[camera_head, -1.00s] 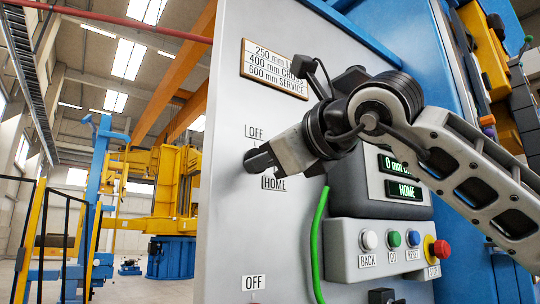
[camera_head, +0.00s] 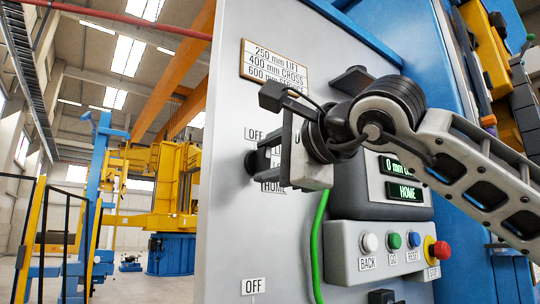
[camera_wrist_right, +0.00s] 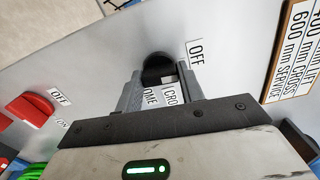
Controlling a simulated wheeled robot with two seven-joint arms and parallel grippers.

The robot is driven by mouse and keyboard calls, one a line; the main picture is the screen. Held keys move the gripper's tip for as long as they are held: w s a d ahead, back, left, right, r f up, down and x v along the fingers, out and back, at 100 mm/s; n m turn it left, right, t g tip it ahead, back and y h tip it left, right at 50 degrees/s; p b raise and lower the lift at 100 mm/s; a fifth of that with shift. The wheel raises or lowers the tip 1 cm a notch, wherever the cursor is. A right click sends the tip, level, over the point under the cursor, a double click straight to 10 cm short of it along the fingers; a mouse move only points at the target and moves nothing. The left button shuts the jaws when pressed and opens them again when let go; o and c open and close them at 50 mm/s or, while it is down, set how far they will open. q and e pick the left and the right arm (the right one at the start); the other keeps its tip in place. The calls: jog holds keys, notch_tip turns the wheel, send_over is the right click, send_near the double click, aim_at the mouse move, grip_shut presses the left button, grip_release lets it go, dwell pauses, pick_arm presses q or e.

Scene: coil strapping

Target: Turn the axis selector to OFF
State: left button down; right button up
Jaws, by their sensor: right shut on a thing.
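The axis selector is a black knob (camera_wrist_right: 157,66) on the grey panel. The wrist view shows it between the two fingers of my right gripper (camera_wrist_right: 160,84), which is shut on it. An OFF label (camera_wrist_right: 196,52) lies to the right of the knob in the wrist view; the CROSS and HOME labels are partly covered by the fingers. In the head view the right gripper (camera_head: 262,160) reaches the knob from the right, between the OFF label (camera_head: 254,134) and the HOME label (camera_head: 272,187). The knob's pointer direction is hard to tell. My left gripper is not in view.
A red switch (camera_wrist_right: 30,108) with OFF and ON labels sits on the same panel in the wrist view. Below the display (camera_head: 403,191) is a button box (camera_head: 345,245) with several buttons and a red stop knob (camera_head: 437,250). A green cable (camera_head: 318,245) hangs below my wrist.

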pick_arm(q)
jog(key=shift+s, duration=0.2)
pick_arm(e)
jog(key=shift+n, duration=0.6)
jog(key=o, duration=1)
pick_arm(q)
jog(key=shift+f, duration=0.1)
pick_arm(e)
jog(key=shift+s, duration=0.1)
jog(key=shift+s+d, duration=0.2)
pick_arm(q)
jog(key=b, duration=0.2)
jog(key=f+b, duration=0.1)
jog(key=b, duration=0.1)
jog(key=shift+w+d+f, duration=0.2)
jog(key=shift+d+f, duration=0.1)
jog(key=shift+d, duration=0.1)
pick_arm(e)
jog(key=v, duration=1.5)
jog(key=shift+s+d, duration=0.1)
jog(key=shift+s, duration=0.05)
